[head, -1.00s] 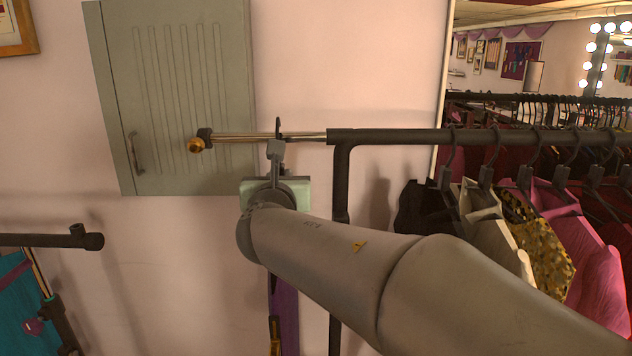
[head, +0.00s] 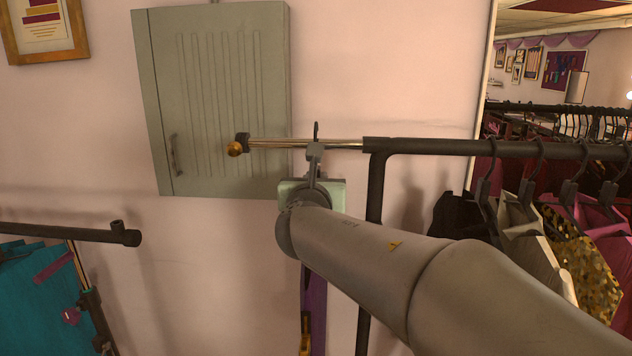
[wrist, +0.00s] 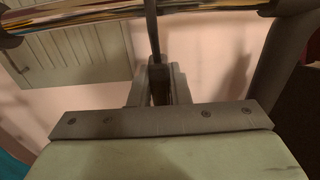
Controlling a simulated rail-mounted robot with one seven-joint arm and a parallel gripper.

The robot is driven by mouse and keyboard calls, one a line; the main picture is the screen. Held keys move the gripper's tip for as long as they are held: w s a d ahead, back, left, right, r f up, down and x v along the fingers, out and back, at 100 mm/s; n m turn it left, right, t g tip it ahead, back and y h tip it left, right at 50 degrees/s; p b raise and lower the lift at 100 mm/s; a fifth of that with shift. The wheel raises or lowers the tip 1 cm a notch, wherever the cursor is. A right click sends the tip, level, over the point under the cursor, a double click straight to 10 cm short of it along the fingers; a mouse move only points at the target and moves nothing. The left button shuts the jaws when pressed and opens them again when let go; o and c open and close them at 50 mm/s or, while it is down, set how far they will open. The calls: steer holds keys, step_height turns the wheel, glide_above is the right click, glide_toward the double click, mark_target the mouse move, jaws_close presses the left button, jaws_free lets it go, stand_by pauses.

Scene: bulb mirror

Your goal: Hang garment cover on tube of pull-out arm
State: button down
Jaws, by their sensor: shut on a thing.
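The shiny tube (head: 275,143) of the pull-out arm sticks out left from the black rack rail and ends in a brass knob (head: 235,149). It also crosses the top of the wrist view (wrist: 90,18). My gripper (head: 316,152) is just below the tube, shut on the dark hanger hook (head: 316,130) of the garment cover. In the wrist view the hook's shank (wrist: 152,35) rises from between the fingers (wrist: 160,80) and overlaps the tube; whether the hook rests on it I cannot tell. The purple garment cover (head: 314,300) hangs below, mostly hidden by my arm.
The black rack rail (head: 450,147) at right carries several garments on hangers, with a black post (head: 376,190) below. A grey-green cabinet (head: 215,100) is on the wall behind the tube. Another black rail (head: 60,230) with teal garments (head: 45,290) is at lower left.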

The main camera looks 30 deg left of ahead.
steer(key=shift+f+b, duration=0.85)
steer(key=shift+b, duration=0.15)
steer(key=c, duration=1.3)
jaws_free()
steer(key=shift+s+f, duration=0.1)
steer(key=shift+s, duration=0.05)
steer(key=shift+f+b+v, duration=0.15)
steer(key=shift+b+v, duration=0.45)
steer(key=shift+v, duration=1.1)
steer(key=shift+f+b+v, duration=0.1)
steer(key=shift+b+v, duration=0.45)
steer(key=shift+v, duration=1.1)
steer(key=shift+d, duration=0.1)
